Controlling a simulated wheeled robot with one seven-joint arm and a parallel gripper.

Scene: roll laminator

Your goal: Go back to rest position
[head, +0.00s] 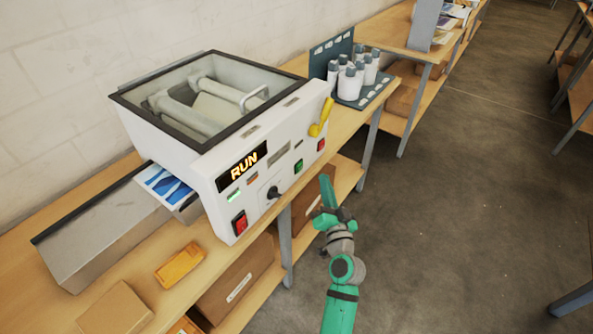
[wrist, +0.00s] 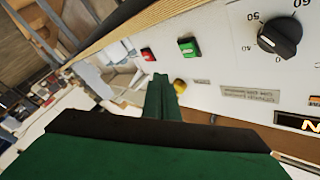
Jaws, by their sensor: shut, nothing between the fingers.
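My gripper (head: 326,192) is green and shut, with nothing between its fingers. In the head view it is in front of the laminator's right front side, apart from the panel. In the wrist view its closed fingers (wrist: 160,97) point along the panel. The white roll laminator (head: 290,125) stands on a wooden bench with its dark-framed clear lid down. A black knob (head: 273,192), a green button (head: 298,166) and red switches (head: 239,223) are on the front; the knob also shows in the wrist view (wrist: 280,38). A yellow lever (head: 321,118) is at the right end.
A metal feed tray (head: 105,235) with a blue-and-white sheet (head: 166,186) is at the laminator's left. A yellow item (head: 180,265) and a cardboard box (head: 115,309) lie on the bench. White bottles (head: 349,82) stand at the right. The floor (head: 465,170) at right is open.

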